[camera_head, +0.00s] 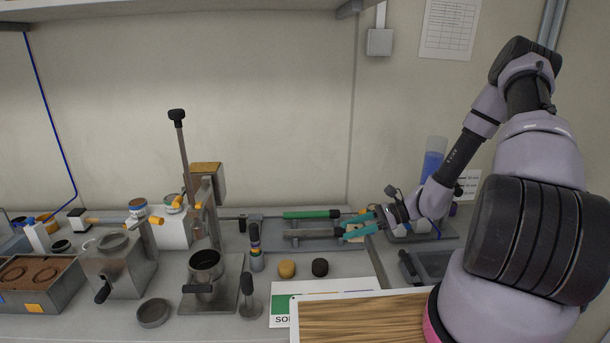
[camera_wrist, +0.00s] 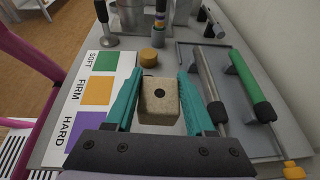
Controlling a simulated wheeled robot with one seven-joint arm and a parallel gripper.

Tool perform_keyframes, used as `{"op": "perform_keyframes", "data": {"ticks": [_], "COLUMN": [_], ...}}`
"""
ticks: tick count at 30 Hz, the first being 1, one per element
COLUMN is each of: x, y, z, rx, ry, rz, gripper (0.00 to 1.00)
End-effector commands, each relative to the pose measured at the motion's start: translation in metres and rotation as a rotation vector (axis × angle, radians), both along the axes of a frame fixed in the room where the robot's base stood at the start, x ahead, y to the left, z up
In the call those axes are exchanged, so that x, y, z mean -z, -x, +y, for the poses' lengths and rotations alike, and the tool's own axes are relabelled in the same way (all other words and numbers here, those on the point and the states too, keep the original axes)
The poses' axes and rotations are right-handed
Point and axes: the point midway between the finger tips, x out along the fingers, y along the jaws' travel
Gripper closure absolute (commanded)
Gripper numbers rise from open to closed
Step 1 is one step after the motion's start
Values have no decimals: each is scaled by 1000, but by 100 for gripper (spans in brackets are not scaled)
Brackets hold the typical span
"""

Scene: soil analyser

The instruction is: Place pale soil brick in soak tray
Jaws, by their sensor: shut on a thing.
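The pale soil brick (camera_wrist: 158,108) is a beige block with a dark round spot on its face. It sits between the teal fingers of my gripper (camera_wrist: 158,98) in the wrist view, which are shut on it. In the head view my gripper (camera_head: 362,230) is at the right of the bench, pointing left, with a pale bit of the brick (camera_head: 354,233) showing between its fingers. A grey, shallow open basin (camera_head: 437,263) lies right of and nearer than the gripper, partly hidden by my arm. I cannot tell for sure that it is the soak tray.
A SOFT/FIRM/HARD card (camera_wrist: 94,95) lies beside the gripper. An orange-tan disc (camera_head: 287,269) and a black disc (camera_head: 320,267) sit on the bench. A green-handled tool (camera_head: 312,214) lies behind. A lever press (camera_head: 205,215) stands left. A wooden board (camera_head: 360,318) is in front.

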Motion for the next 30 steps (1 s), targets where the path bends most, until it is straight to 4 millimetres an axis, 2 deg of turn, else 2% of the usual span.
{"op": "perform_keyframes", "data": {"ticks": [7, 12, 15, 22, 25, 30], "x": [-61, -114, -146, -205, -220, -231], "y": [-64, -106, -125, -144, -146, -146], "z": [-14, -35, -51, -84, -95, -103], "rx": [327, 607, 769, 1056, 1134, 1194], "ry": [5, 4, 3, 1, 1, 1], "rz": [-8, -13, -14, -10, -7, -2], "gripper": [100, 100, 100, 100, 100, 100]}}
